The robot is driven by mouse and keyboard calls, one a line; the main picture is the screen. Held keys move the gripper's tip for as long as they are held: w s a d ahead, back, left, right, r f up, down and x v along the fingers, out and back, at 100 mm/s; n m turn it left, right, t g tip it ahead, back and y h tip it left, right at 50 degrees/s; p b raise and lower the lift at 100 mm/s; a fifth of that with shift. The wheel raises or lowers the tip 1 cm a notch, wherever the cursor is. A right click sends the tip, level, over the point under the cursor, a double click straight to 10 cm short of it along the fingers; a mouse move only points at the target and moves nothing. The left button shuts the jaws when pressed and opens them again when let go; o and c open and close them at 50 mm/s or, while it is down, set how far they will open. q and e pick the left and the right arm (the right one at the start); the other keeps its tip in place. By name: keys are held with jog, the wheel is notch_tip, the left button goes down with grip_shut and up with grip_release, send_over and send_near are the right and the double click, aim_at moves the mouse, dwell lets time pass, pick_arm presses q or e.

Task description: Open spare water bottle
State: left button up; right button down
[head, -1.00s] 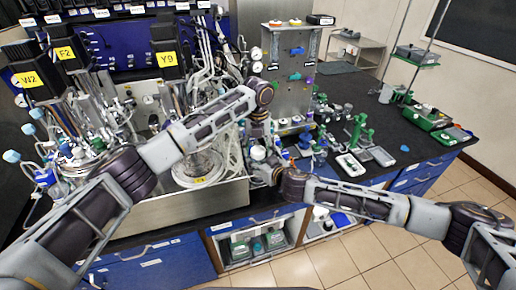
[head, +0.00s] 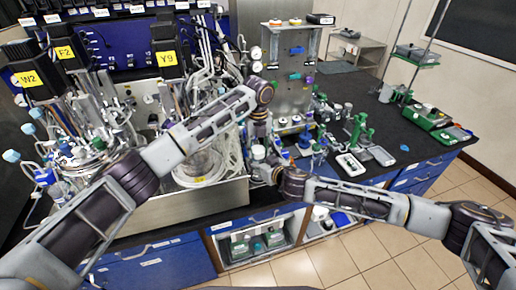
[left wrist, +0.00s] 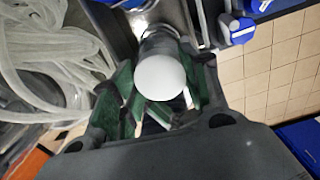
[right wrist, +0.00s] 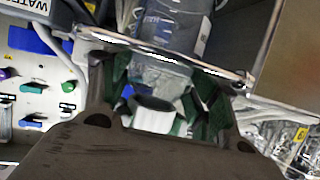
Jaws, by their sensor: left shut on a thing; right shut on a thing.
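The water bottle is mostly hidden between my two grippers at the front edge of the bench. Its round white cap (left wrist: 160,76) faces the left wrist camera, and my left gripper's (left wrist: 158,92) green-padded fingers are closed around it. In the head view the small white cap (head: 258,152) shows just below my left gripper (head: 258,138). My right gripper (right wrist: 163,92) is closed on the clear bottle body (right wrist: 160,72) from the side, below the cap. The bottle's lower part is hidden in the head view. I cannot tell whether the cap is loose.
A steel tray (head: 190,210) with coiled tubing (head: 225,165) and reactor vessels lies close on the left. Blue-capped bottles (left wrist: 238,30) stand close by. Green stands (head: 362,130) and handheld devices (head: 350,164) are on the bench to the right. The floor in front is clear.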

pick_arm(q)
jog(key=o, duration=1.1)
jog(key=shift+o, duration=0.2)
jog(key=shift+r, duration=0.1)
jog(key=shift+r, duration=2.15)
jog(key=shift+c, duration=0.3)
jog(key=shift+r+m, duration=1.7)
jog(key=shift+r, duration=0.05)
